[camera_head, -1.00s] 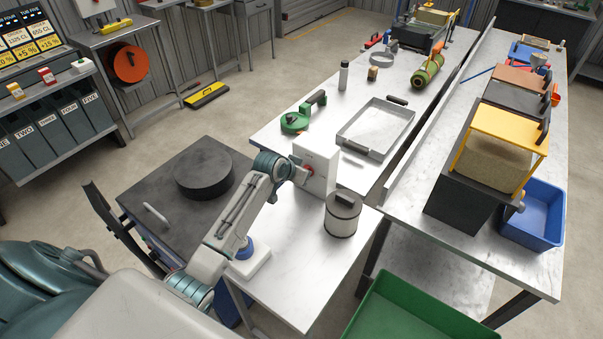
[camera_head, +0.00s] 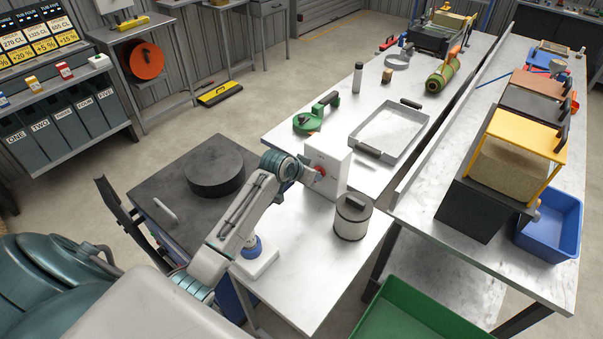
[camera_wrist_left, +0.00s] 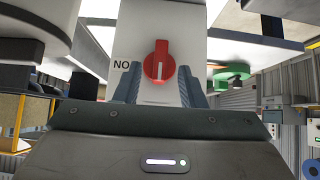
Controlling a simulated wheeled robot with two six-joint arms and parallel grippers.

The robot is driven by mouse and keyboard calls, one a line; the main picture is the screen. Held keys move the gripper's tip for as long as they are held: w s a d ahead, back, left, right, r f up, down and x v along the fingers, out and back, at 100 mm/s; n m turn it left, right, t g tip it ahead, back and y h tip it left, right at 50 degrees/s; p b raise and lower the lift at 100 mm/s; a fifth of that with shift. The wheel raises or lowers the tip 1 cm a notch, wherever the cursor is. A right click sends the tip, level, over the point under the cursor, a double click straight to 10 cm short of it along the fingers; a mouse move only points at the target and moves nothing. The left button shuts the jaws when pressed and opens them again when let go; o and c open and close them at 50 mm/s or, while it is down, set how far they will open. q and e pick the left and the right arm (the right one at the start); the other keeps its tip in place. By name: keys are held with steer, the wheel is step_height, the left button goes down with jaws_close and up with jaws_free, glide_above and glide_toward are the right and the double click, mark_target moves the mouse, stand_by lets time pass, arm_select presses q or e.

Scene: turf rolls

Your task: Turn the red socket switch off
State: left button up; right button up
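The red switch (camera_head: 321,172) is a round knob on the face of a white box (camera_head: 328,157) standing on the near metal table. In the left wrist view the red knob (camera_wrist_left: 159,62) has a white line running up and down in the picture, and letters reading "NO" beside it on the left. My left gripper (camera_head: 311,177) is at the box face. In the left wrist view its two fingers (camera_wrist_left: 160,88) stand on either side of the knob, with gaps between, so it is open. My right gripper is not in view.
A grey canister (camera_head: 352,217) stands close in front of the box. A metal tray (camera_head: 390,135) and a green tool (camera_head: 306,122) lie behind it. A black disc (camera_head: 214,172) rests on the dark cabinet to the left. A green bin (camera_head: 425,318) is at the front.

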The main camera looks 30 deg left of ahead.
arm_select(q)
steer(key=b+v, duration=0.2)
steer(key=v, duration=0.6)
steer(key=shift+s, duration=0.2)
